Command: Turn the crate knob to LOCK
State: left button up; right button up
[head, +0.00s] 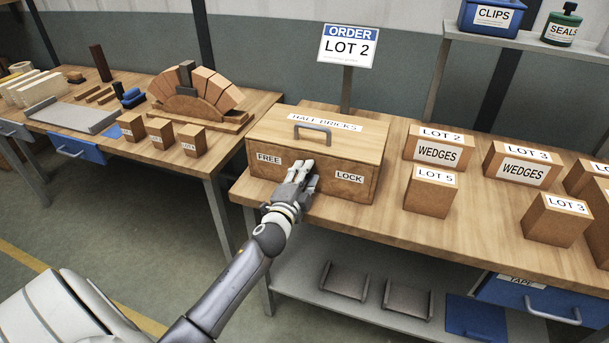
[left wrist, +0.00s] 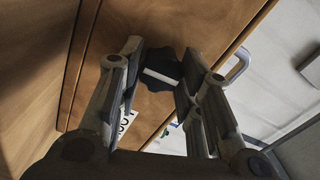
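The wooden crate (head: 262,140) stands on the workbench, with a FREE label (head: 269,159) on its front left and a LOCK label (head: 349,178) on its front right. My left gripper (head: 302,167) is at the crate front, between the two labels, and hides the knob in the head view. In the left wrist view the dark knob (left wrist: 162,66), with a white bar across it, lies between the spread fingers of the gripper (left wrist: 160,75). I cannot tell whether the fingers touch it. A label is partly hidden behind a finger. My right gripper is not in view.
A grey handle (head: 313,130) is on the crate lid. An ORDER LOT 2 sign (head: 348,46) stands behind. Boxes of wedges (head: 438,151) and a LOT 5 block (head: 430,191) stand to the right. A second bench (head: 226,151) with a brick arch is at left.

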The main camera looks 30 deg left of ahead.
pick_arm(q)
jog(key=o, duration=0.3)
jog(key=shift+o, duration=0.2)
jog(key=shift+s, duration=0.1)
jog(key=v, duration=1.2)
jog(key=shift+d, duration=0.1)
jog(key=s+d+f+n+g+h, duration=0.1)
jog(key=s+d+f+n+g, duration=0.15)
jog(key=f, duration=0.95)
jog(key=s+d+f+n+g+h, duration=0.1)
jog(key=s+d+f+g, duration=0.2)
jog(key=f, duration=0.9)
jog(key=s+d+f+n+g+h, duration=0.1)
jog(key=s+f+g, duration=0.3)
jog(key=f, duration=0.8)
jog(key=s+d+f+n+g, duration=0.1)
jog(key=s+f+g, duration=0.1)
jog(key=s+f, duration=0.4)
jog(key=s+d+f+n+g, duration=0.2)
jog(key=s+f, duration=0.5)
jog(key=s, duration=0.8)
jog(key=s+d+f+n+g+h, duration=0.1)
jog(key=s+f+n+g, duration=0.1)
jog(key=s+f, duration=0.4)
jog(key=s+g, duration=0.1)
jog(key=s, duration=0.3)
jog(key=shift+s+d+f, duration=0.15)
jog(key=shift+s+d, duration=0.05)
jog(key=shift+s, duration=0.1)
